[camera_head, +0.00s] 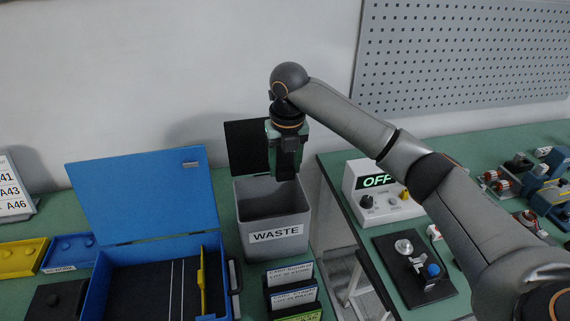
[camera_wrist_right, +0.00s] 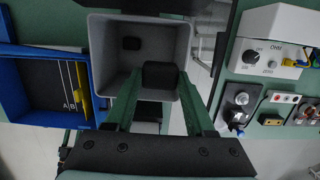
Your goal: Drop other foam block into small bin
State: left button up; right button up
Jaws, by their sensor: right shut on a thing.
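The small grey bin (camera_head: 275,252), labelled WASTE, stands with its black lid open behind it. My right gripper (camera_head: 287,172) points down over the bin's opening. In the right wrist view its two green fingers are shut on a black foam block (camera_wrist_right: 160,75), held above the bin. In the head view the held block is hard to tell from the dark fingers. My left gripper is not in view.
A blue open case (camera_head: 140,195) with black lining stands left of the bin. Labelled cards (camera_head: 290,280) stand in front of it. Right, across a gap, a second table holds a meter reading OFF (camera_head: 377,181) and a black test fixture (camera_head: 415,270).

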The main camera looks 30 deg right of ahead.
aim_at(286, 179)
jog(key=shift+f, duration=3.1)
jog(key=shift+f+b, duration=2)
jog(key=shift+f, duration=5.05)
jog(key=o, duration=1.4)
